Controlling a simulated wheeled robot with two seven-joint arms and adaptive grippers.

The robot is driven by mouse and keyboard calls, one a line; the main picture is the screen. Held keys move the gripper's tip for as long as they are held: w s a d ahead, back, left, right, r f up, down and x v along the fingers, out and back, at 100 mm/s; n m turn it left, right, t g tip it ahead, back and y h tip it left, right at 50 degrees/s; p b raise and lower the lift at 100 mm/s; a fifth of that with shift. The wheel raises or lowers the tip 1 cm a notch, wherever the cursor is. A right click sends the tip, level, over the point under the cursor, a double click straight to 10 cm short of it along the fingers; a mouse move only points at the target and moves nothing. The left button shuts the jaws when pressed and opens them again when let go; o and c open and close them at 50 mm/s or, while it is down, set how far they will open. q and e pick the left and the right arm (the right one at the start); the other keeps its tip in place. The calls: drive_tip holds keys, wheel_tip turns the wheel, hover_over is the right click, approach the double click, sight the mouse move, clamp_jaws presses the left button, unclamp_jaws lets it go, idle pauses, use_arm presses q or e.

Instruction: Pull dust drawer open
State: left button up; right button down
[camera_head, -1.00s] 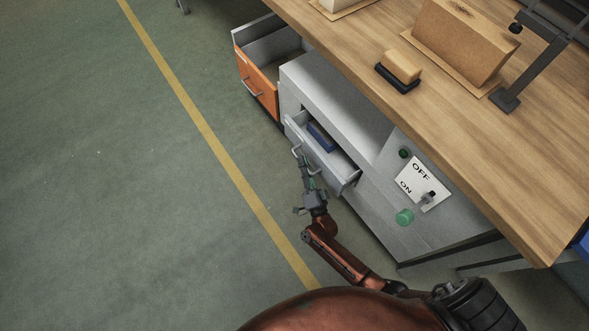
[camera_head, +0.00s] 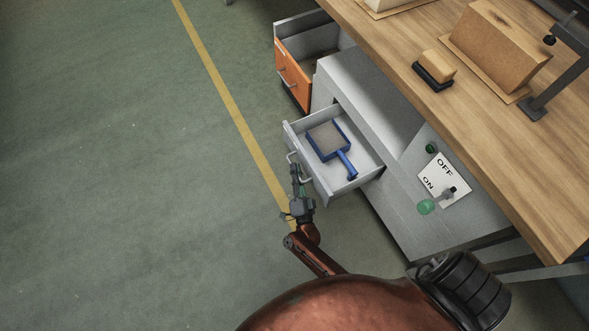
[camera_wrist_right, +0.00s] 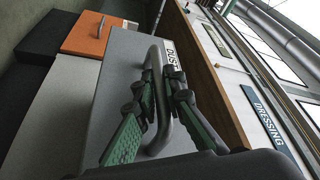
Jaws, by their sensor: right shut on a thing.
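The grey dust drawer (camera_head: 350,184) stands well out of the grey cabinet in the head view. A blue dustpan-like tool (camera_head: 327,140) with a blue handle lies inside it. My right gripper (camera_head: 296,172) is at the drawer's front, at its metal handle. In the right wrist view the drawer front (camera_wrist_right: 115,85) bears a label reading "DUST", partly hidden. My right gripper's green-padded fingers (camera_wrist_right: 165,120) are on either side of the bar handle (camera_wrist_right: 158,85), shut on it. My left gripper is not in view.
An orange-fronted drawer (camera_head: 291,76) also stands open to the left. The wooden worktop (camera_head: 470,130) holds a brush-like block (camera_head: 434,69) and a large brown block (camera_head: 495,45). An OFF/ON panel (camera_head: 443,180) is on the cabinet. The floor left of the drawers is clear.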

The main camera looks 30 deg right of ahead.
drive_tip(key=shift+s+f, duration=0.1)
drive_tip(key=shift+f, duration=0.1)
drive_tip(key=c, duration=2)
unclamp_jaws()
drive_tip(key=shift+r, duration=0.1)
